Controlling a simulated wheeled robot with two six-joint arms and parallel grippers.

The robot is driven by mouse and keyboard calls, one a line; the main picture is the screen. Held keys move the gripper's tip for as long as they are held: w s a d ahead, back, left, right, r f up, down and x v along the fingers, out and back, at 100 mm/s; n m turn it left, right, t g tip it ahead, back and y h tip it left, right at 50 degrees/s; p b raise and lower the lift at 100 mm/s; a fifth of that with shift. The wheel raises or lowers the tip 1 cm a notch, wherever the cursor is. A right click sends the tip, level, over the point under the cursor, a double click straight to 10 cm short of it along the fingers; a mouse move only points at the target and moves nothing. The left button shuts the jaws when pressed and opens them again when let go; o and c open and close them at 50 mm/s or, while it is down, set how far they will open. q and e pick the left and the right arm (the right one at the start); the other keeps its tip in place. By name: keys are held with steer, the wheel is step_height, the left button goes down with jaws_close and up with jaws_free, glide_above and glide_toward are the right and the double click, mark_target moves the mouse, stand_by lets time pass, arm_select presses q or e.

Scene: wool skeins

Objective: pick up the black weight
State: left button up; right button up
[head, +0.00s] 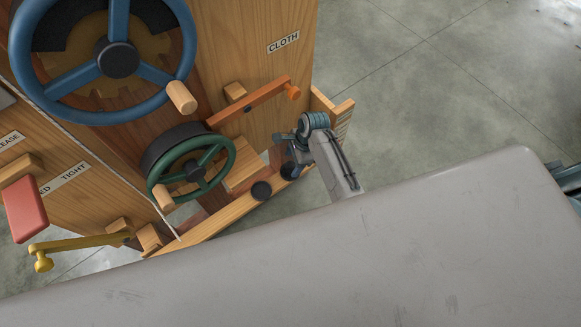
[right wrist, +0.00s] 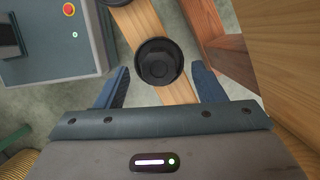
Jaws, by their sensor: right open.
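Two round black weights stand on a pale wooden beam low on the machine. In the head view one weight (head: 261,190) is in plain sight and the other (head: 291,171) is partly covered by my right gripper (head: 284,158). In the right wrist view a black weight (right wrist: 158,62) with a raised round top lies between the two blue fingers of my right gripper (right wrist: 160,78). The fingers are open, with a gap on both sides of it. A second black weight (right wrist: 115,2) is cut off at the top edge. My left gripper is not in view.
A green handwheel (head: 191,168), a blue handwheel (head: 118,60) and an orange lever (head: 250,103) are on the wooden machine near the arm. In the wrist view a reddish wooden post (right wrist: 232,62) stands close beside the right finger. Open concrete floor lies to the right.

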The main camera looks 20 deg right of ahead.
mark_target(291, 166)
steer(key=shift+x, duration=1.7)
steer(key=shift+s, duration=0.1)
steer(key=c, duration=1.4)
steer(key=shift+o, duration=0.2)
